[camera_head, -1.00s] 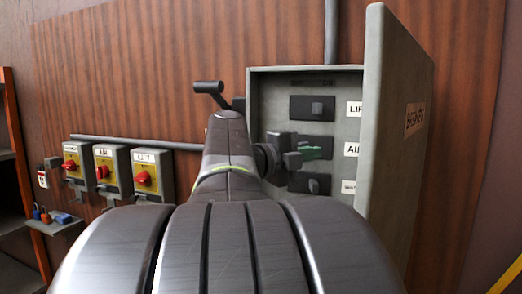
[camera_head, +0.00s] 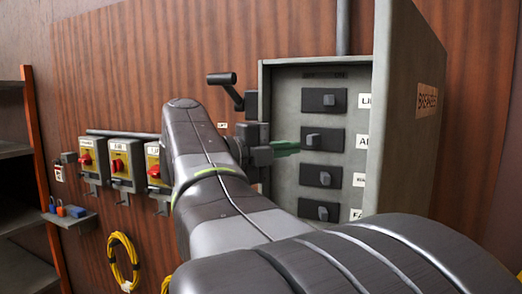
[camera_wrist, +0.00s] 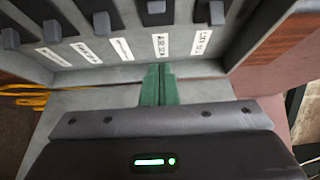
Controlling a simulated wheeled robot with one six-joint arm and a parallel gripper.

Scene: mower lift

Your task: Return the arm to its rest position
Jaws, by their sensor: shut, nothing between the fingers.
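My gripper (camera_head: 287,148) is in front of the open grey breaker box (camera_head: 285,82), just left of the second switch. Its green fingers are shut together with nothing between them, and they also show in the wrist view (camera_wrist: 158,85). They look apart from the switches, though the exact gap is hard to judge. My arm reaches from the bottom right of the head view, bends at the middle and covers part of the wall. The second switch (camera_head: 313,139) has its lever to the left. The top switch (camera_head: 328,100) and the two lower ones have theirs further right.
The box's open door (camera_head: 408,120) stands out close on the right. A crank handle (camera_head: 222,79) sticks out left of the box. Red rotary switches (camera_head: 119,165), a yellow hose coil (camera_head: 123,262) and a shelf (camera_head: 15,150) are at the left.

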